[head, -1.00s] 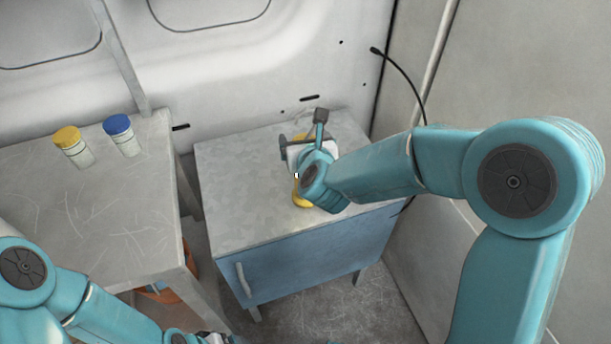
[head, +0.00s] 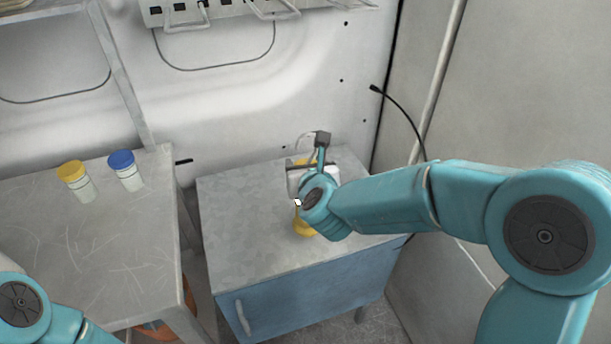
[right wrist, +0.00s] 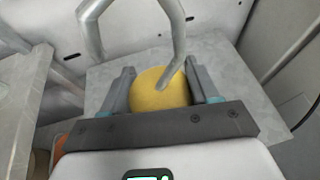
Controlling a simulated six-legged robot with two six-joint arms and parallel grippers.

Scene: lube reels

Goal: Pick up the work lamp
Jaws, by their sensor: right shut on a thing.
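The work lamp shows in the right wrist view as a round yellow body (right wrist: 157,92) with a bent grey handle (right wrist: 178,45). My right gripper (right wrist: 163,80) is shut on it, one finger on each side of the yellow body. In the head view, my right gripper (head: 301,165) is over the cabinet top, and my wrist hides much of the lamp. A yellow part (head: 304,229) shows below my wrist; I cannot tell if it belongs to the lamp. Whether the lamp touches the cabinet is hidden. My left gripper is out of view.
The blue cabinet (head: 235,225) has a bare grey top to the left of my gripper. A table (head: 90,250) at left carries a yellow-capped jar (head: 76,182) and a blue-capped jar (head: 126,171). The wall is close behind, and a black cable (head: 402,112) hangs at right.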

